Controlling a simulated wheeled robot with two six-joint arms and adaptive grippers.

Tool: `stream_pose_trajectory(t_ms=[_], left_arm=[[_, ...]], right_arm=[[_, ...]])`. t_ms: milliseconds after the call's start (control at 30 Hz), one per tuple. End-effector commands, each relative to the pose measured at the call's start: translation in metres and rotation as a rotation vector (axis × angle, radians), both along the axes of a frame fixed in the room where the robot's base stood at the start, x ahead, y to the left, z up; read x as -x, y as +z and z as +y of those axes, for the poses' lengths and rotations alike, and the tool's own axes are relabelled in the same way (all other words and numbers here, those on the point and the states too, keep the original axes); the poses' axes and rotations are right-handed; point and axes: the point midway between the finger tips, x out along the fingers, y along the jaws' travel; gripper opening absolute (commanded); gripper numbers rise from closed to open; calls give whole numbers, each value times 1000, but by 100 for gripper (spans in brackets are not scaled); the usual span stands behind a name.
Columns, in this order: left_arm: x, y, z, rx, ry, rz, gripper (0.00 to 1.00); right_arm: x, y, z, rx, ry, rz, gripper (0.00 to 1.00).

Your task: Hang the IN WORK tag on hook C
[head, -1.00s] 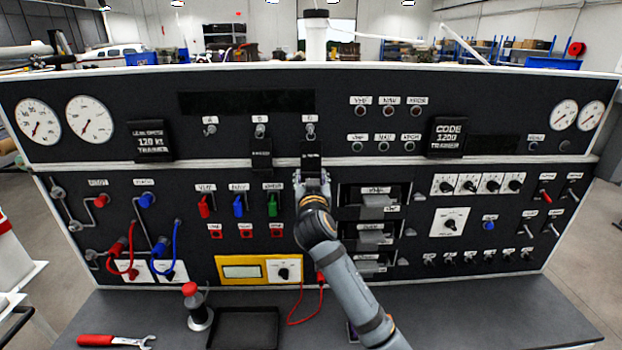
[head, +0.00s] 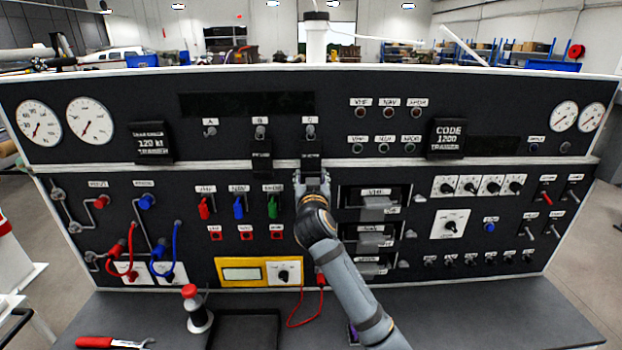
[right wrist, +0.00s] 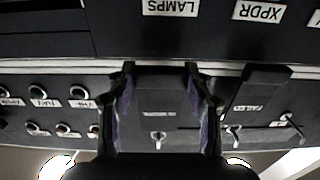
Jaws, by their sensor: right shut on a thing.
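The black tag (head: 311,153) I take for IN WORK is in front of the panel just below hook C (head: 311,131); its lettering is too small to read. My right gripper (head: 311,176) is shut on its lower part from below. In the upside-down right wrist view the tag (right wrist: 160,100) is between the two purple-padded fingers (right wrist: 159,74), with the hook (right wrist: 158,137) near its upper end. I cannot tell whether the tag's hole is around the hook. My left gripper is not in view.
A second black tag, FAILED (right wrist: 249,100), hangs at hook B (head: 260,131), close beside the held tag. Hook A (head: 210,131) is bare. A shelf-like ledge (head: 400,161) crosses the panel. Switches and a red lead (head: 299,310) are below.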

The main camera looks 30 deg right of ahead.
Motion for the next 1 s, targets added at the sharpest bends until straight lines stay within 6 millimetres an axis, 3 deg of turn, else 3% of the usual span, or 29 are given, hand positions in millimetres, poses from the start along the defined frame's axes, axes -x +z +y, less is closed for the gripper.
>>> stream_pose_trajectory(t_ms=[167,200,367,600,667,1000], left_arm=[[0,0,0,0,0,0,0],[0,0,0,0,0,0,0],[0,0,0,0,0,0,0],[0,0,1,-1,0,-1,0],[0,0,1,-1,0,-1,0],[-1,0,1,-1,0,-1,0]], right_arm=[[0,0,0,0,0,0,0],[0,0,0,0,0,0,56],[0,0,0,0,0,0,78],[0,0,0,0,0,0,78],[0,0,0,0,0,0,85],[1,0,1,0,0,0,85]])
